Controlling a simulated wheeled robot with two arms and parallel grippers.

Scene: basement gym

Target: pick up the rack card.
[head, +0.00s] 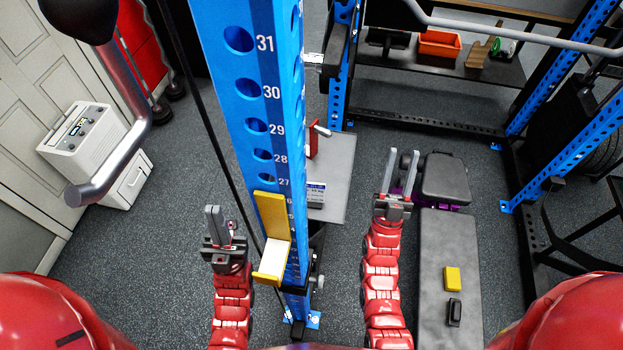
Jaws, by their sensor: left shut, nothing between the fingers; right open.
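A small white and blue card with print (316,194), which looks like the rack card, shows just right of the blue numbered post. It appears to lie on a grey flat surface (338,165), and its left side is close to or behind the post. My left gripper (222,217) is shut and empty, upright, left of the post, with the post between it and the card. My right gripper (402,160) is open and empty, to the right of the card and apart from it, beside the bench.
The blue post (250,75) with a yellow bracket (273,215) stands between my arms. A black bench (450,280) at right bears a yellow block (452,279) and a small black object (454,312). A shelf at the back holds an orange bin (440,43).

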